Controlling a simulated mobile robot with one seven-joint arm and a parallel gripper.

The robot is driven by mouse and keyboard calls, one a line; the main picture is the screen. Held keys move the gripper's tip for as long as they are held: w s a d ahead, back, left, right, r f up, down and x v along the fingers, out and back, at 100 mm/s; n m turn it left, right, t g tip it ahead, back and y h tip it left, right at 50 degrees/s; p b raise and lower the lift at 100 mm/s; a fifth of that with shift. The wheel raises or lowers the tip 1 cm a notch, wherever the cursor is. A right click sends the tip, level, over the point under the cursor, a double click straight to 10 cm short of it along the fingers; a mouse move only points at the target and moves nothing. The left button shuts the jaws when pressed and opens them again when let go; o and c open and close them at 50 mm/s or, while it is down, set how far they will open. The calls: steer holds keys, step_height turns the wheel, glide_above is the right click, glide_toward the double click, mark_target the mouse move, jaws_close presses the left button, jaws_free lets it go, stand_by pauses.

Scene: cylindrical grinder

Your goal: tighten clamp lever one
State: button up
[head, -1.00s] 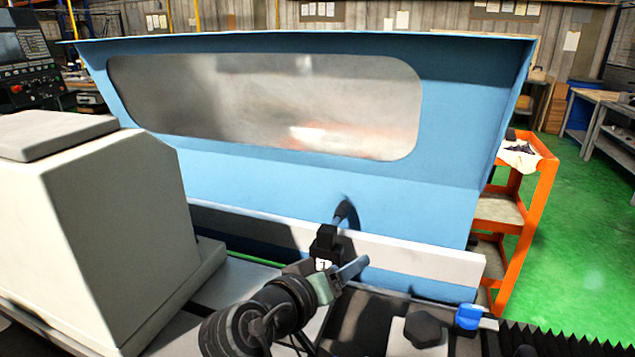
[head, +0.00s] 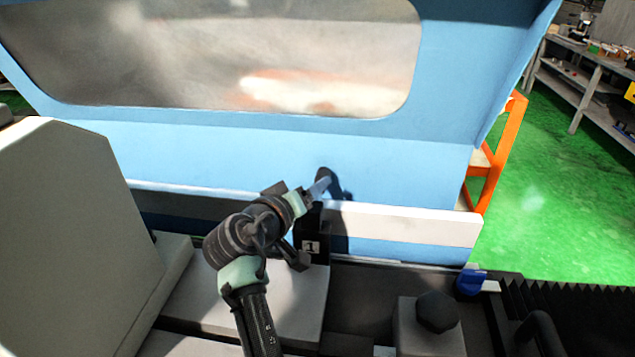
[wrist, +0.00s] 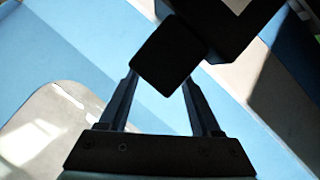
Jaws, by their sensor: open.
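Clamp lever one stands on a black block (head: 311,248) marked 1 in the head view, in front of the blue guard. A dark knob-like end (head: 324,174) shows above the block, beside my fingers. My gripper (head: 317,189) reaches this upper end from the left. In the wrist view, my gripper (wrist: 160,82) has its two fingers spread apart, with a dark square end (wrist: 167,53) in front of and between their tips. Part of the block with a pale label shows above. I cannot tell whether the fingers touch the lever.
The blue guard (head: 240,150) with its window rises close behind the lever. A pale housing (head: 65,225) stands at left. At right are a black knob (head: 437,312), a blue part (head: 471,282) and a black bellows (head: 575,310). An orange cart (head: 497,160) stands beyond.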

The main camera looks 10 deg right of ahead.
steer(key=shift+x, duration=2.25)
jaws_close()
